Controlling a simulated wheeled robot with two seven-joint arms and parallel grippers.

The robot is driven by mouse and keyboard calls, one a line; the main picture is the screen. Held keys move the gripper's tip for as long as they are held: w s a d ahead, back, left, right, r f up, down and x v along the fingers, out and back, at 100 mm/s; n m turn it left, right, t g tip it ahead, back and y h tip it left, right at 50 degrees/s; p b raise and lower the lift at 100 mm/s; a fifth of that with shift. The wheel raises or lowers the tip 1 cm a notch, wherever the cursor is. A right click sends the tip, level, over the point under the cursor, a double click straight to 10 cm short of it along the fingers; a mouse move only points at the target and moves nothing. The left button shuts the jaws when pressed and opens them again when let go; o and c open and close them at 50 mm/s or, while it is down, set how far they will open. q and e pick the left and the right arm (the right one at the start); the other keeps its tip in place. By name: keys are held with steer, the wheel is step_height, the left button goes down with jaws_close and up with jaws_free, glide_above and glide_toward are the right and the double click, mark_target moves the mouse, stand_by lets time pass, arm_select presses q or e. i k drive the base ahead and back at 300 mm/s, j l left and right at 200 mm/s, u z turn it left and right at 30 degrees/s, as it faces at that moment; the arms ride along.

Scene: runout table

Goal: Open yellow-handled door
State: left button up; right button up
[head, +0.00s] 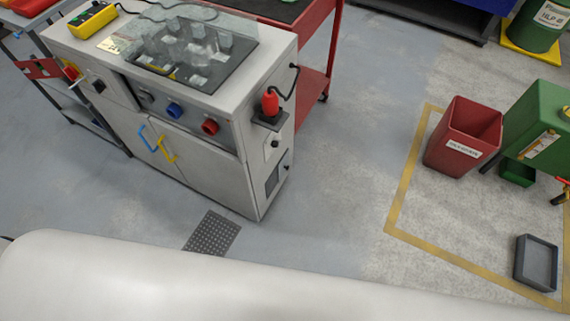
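The yellow handle (167,149) is on the front of a grey-white cabinet (215,180), on the right-hand door. A blue handle (148,138) sits just left of it on the neighbouring door. Both doors look shut. A large pale rounded shape crosses the bottom of the head view and seems to be part of my own arm. Neither of my grippers shows, so their distance from the yellow handle cannot be seen.
Blue and red knobs (210,127) sit above the doors. A dark perforated floor grate (212,234) lies before the cabinet. A red bin (464,136), a green container (538,125) and a grey tray (536,263) stand at right. Floor between cabinet and bin is clear.

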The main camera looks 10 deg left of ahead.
mark_target(219, 175)
steer(key=u, duration=1.2)
